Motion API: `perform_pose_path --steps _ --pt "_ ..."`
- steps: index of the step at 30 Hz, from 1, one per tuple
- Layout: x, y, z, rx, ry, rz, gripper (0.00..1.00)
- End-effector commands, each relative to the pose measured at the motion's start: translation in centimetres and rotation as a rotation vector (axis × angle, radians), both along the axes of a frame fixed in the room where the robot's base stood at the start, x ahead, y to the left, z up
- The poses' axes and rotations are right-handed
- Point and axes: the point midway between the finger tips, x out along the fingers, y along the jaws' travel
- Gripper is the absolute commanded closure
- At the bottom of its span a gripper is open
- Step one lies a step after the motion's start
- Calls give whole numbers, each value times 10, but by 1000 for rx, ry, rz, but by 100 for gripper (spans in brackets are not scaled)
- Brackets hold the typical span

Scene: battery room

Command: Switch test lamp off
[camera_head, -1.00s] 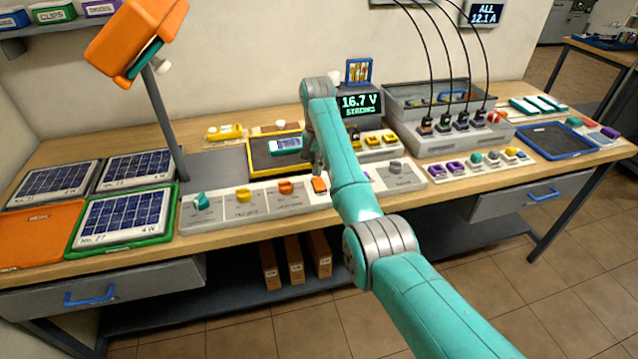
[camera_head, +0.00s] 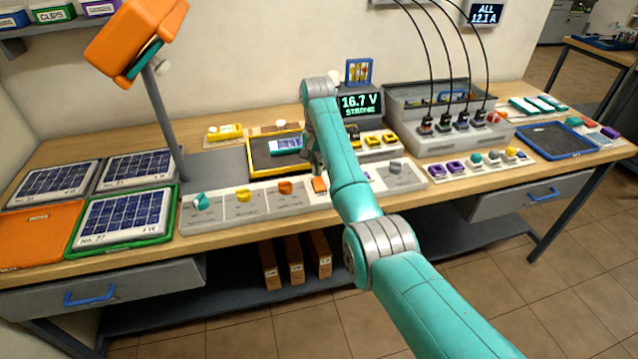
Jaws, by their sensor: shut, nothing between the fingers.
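A grey control strip (camera_head: 222,222) runs along the bench front. It carries a teal knob (camera_head: 201,201), a yellow knob (camera_head: 243,195), an orange knob (camera_head: 286,187), an orange square switch (camera_head: 320,184) and a grey knob (camera_head: 396,167). Their labels are too small to read, so I cannot tell which one belongs to the test lamp. An orange lamp head (camera_head: 135,38) on a grey post leans over the bench at upper left; I cannot tell whether it is lit. My gripper (camera_head: 317,163) is shut and empty, just above and behind the orange square switch, partly hidden by my arm.
Solar panels (camera_head: 125,215) lie at the left beside an orange plate (camera_head: 40,235). A yellow-edged tray (camera_head: 254,160) and a meter reading 16.7 V (camera_head: 360,104) stand behind the strip. A grey box with black cables (camera_head: 425,145) and a blue-rimmed tray (camera_head: 520,143) are at right.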

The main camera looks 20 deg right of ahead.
Motion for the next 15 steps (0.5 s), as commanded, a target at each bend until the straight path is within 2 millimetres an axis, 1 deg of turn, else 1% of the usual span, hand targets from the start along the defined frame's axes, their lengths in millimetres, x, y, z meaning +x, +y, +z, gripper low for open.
perform_pose_path --steps 15 --pt "0 0 -6 0 0 0 100"
